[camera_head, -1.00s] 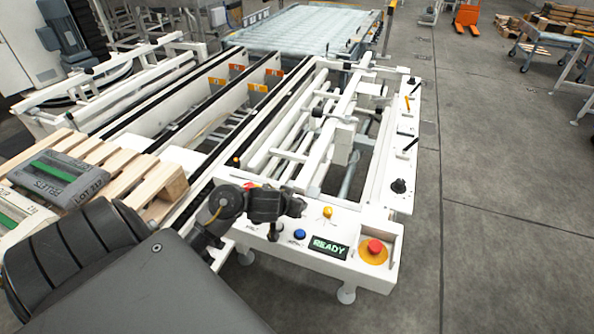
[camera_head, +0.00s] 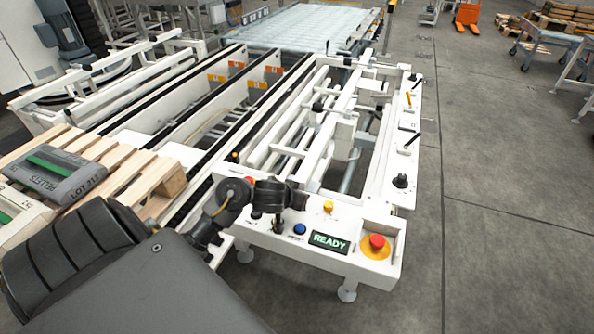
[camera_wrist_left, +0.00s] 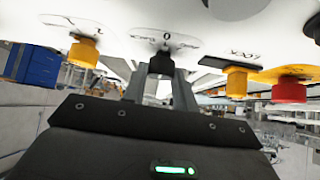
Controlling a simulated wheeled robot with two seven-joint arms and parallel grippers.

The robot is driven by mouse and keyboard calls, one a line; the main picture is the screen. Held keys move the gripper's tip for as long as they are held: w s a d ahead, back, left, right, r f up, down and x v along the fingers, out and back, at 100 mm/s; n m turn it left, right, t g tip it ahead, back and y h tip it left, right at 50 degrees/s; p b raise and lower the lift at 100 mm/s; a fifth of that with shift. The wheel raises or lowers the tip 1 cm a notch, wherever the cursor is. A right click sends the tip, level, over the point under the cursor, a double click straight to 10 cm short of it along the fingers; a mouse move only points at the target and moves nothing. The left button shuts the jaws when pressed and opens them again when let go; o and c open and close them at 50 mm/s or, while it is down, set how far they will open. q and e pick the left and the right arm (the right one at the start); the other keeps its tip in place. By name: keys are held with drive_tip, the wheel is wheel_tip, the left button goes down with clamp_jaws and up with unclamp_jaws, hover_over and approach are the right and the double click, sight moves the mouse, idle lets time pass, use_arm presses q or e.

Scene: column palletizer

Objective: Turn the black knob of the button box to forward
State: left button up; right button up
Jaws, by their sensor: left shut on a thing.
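The button box (camera_head: 290,250) is a white panel at the front end of the conveyor frame in the head view. My left gripper (camera_head: 277,222) reaches it from the left and points down at the black knob near the panel's left part. In the left wrist view its two grey fingers (camera_wrist_left: 160,82) are shut on the black knob (camera_wrist_left: 161,63), one on each side. A label plate with a "0" (camera_wrist_left: 167,36) shows behind the knob. The knob's pointer direction cannot be made out. My right gripper is in neither view.
Beside the knob are a blue button (camera_head: 299,229), a yellow one (camera_head: 328,207), a green READY display (camera_head: 330,241) and a red emergency button (camera_head: 377,241). Another black knob (camera_head: 400,181) sits on the right rail. A wooden pallet (camera_head: 150,180) with bags stands left.

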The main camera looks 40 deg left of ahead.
use_arm(q)
drive_tip(key=shift+a+r+m+h+p, duration=0.2)
drive_tip(key=shift+m+h+p, duration=0.4)
drive_tip(key=shift+p, duration=0.4)
drive_tip(key=m+h+p, duration=0.1)
drive_tip(key=p, duration=0.1)
drive_tip(key=m+h+p, duration=0.1)
drive_tip(key=m+p, duration=0.1)
drive_tip(key=shift+a+m, duration=0.2)
drive_tip(key=shift+m, duration=0.1)
drive_tip(key=shift+a+m+h+p, duration=0.1)
drive_tip(key=shift+m+h+p, duration=0.65)
drive_tip(key=shift+m+h, duration=0.3)
drive_tip(key=shift+w+f+m+g+h+p, duration=0.15)
drive_tip(key=shift+m+g+h+p, duration=0.25)
drive_tip(key=shift+m+g+h, duration=0.5)
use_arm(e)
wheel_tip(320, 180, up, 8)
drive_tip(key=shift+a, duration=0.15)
use_arm(q)
drive_tip(key=shift+m+t, duration=0.25)
drive_tip(key=shift+t, duration=0.05)
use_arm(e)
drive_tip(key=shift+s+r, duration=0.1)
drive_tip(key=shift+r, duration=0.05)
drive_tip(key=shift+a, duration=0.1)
